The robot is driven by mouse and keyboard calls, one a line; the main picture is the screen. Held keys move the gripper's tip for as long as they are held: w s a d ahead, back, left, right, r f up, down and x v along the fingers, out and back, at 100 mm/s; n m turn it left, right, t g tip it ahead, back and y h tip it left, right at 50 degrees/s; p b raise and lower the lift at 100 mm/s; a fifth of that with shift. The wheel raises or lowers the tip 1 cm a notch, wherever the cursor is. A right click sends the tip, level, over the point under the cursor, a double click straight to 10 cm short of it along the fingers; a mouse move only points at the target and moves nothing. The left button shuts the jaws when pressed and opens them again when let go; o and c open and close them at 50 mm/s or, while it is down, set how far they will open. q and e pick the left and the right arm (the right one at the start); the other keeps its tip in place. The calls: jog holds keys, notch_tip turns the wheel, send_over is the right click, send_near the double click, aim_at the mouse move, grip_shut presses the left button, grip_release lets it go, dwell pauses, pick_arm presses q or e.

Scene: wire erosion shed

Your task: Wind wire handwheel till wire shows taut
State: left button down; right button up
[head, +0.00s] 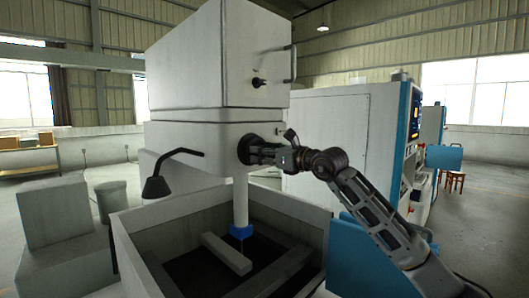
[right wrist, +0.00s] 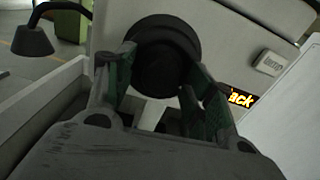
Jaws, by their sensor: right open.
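The black round handwheel (head: 245,150) sits on the front of the white machine head, and it also shows in the right wrist view (right wrist: 160,50). My right gripper (head: 262,153) is at the handwheel. In the right wrist view my right gripper's fingers (right wrist: 160,80) are apart, one on each side of the handwheel's knob; I cannot tell whether they touch it. A small dark display (right wrist: 240,100) shows orange letters ending in "ack", its left part hidden by a finger. A thin wire seems to run below the blue nozzle (head: 241,231). My left gripper is not in view.
A grey open tank (head: 138,252) with a pale bar (head: 227,254) in it stands below the machine head. A black lamp (head: 157,187) on a bent arm hangs left of the handwheel. A white cabinet (head: 325,140) stands behind my right arm.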

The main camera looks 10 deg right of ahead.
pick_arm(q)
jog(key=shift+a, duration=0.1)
pick_arm(e)
jog(key=c, duration=1)
jog(key=shift+c, duration=0.2)
pick_arm(q)
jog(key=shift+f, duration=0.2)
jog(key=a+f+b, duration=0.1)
jog(key=b, duration=0.1)
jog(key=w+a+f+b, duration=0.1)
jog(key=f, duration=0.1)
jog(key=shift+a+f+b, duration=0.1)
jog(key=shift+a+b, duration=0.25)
jog(key=shift+b, duration=0.05)
pick_arm(e)
jog(key=m, duration=0.7)
jog(key=shift+m, duration=0.3)
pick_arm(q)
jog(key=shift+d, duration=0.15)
